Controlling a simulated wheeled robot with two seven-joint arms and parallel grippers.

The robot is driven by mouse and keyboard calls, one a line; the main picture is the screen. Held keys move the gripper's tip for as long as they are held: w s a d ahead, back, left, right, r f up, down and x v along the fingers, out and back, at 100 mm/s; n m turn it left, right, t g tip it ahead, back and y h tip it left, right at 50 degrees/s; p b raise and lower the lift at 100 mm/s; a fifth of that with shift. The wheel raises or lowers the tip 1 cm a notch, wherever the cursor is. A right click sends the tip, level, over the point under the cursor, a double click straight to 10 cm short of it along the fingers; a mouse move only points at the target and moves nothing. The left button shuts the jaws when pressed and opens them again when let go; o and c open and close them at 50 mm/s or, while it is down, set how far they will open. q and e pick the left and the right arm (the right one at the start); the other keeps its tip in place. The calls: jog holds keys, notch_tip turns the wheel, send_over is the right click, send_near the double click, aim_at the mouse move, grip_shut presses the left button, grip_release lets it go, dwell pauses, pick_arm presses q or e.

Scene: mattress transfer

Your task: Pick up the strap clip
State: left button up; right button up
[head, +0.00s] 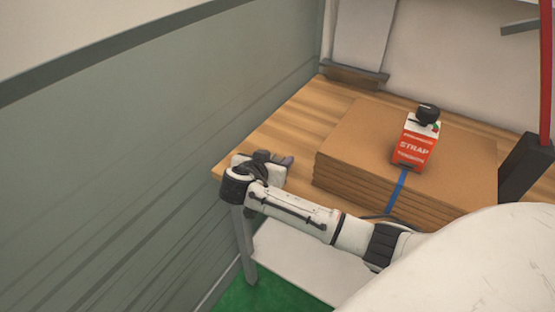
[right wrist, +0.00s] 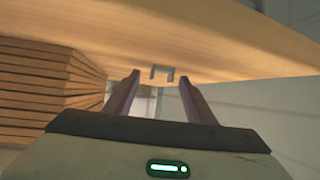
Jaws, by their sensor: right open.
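The strap clip (right wrist: 162,68) is a small grey U-shaped piece on the wooden table top, near its edge, in the right wrist view. It lies just past and between the fingertips of my right gripper (right wrist: 160,80), which is open and empty. In the head view my right gripper (head: 284,160) is over the near left corner of the table, and the clip is hidden there or too small to make out. My left gripper is in neither view.
A stack of cardboard sheets (head: 350,140) lies on the wooden table (head: 290,125), right of the gripper; it also shows in the wrist view (right wrist: 40,90). A red and white STRAP box (head: 413,148) stands on it, with a blue strap (head: 398,190) below. A grey-green wall (head: 150,150) stands left.

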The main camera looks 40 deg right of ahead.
jog(key=c, duration=1.2)
jog(key=shift+o, duration=0.2)
